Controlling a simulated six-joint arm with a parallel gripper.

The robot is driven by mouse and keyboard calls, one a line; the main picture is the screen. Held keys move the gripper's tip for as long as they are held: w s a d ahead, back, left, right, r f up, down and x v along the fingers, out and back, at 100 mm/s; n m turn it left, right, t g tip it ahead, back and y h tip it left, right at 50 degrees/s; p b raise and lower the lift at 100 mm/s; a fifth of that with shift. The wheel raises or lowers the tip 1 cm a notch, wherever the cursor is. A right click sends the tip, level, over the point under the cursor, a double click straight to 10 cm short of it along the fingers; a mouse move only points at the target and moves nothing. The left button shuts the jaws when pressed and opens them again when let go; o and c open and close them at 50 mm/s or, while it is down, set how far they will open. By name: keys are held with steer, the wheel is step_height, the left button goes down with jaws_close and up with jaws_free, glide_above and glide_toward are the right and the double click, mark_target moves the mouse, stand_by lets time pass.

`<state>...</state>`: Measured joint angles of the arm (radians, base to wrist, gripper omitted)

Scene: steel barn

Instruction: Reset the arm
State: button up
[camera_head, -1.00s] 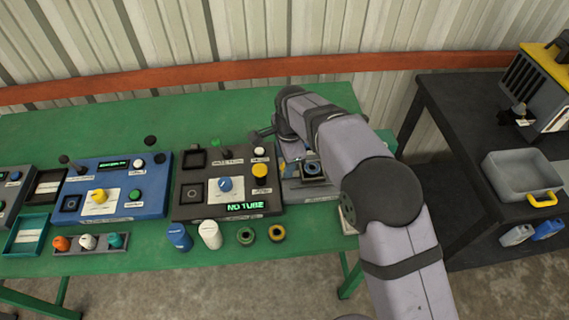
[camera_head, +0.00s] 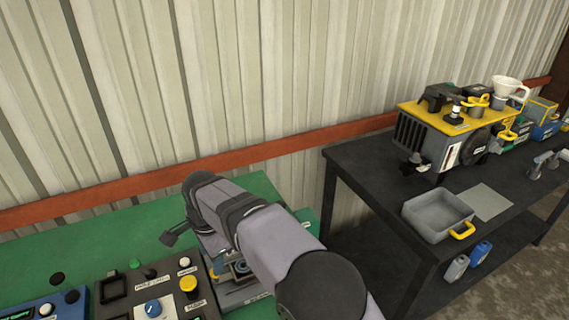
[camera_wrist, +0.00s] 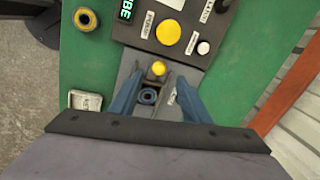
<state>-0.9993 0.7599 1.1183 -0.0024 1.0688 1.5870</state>
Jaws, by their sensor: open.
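My arm (camera_head: 262,230) reaches from the lower right of the head view over the right end of the green bench. Its wrist end is above a small grey device (camera_head: 235,290) beside the dark control panel. My gripper (camera_wrist: 157,88) shows in the wrist view as two blue fingers, spread apart and with nothing held between them. The grey device, with a yellow knob (camera_wrist: 158,69) and a dark round socket (camera_wrist: 148,96), lies below and between the fingers. In the head view my arm hides the fingers.
The dark panel (camera_head: 120,290) has a yellow button (camera_head: 188,284) and a blue knob (camera_head: 153,308). A black table (camera_head: 375,180) at right holds a grey tray (camera_head: 438,213) and a yellow-topped machine (camera_head: 450,130). A corrugated wall stands behind. A yellow ring (camera_wrist: 86,19) lies on the bench.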

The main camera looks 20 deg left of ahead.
steer(key=w+d+n+h, duration=0.1)
steer(key=w+d+n, duration=0.15)
steer(key=d, duration=1.05)
steer(key=w+d+n, duration=0.1)
steer(key=w+d, duration=0.3)
steer(key=d, duration=1)
steer(key=s+d+f+n, duration=0.1)
steer(key=s+d+f, duration=0.1)
steer(key=s+d, duration=0.6)
steer(key=s+d+f+n+g, duration=0.1)
steer(key=s+d+f+n, duration=0.1)
steer(key=s+d, duration=0.5)
steer(key=d, duration=0.6)
steer(key=shift+s+d+f+h, duration=0.2)
steer(key=shift+s+d+h, duration=0.15)
steer(key=shift+s+h, duration=0.05)
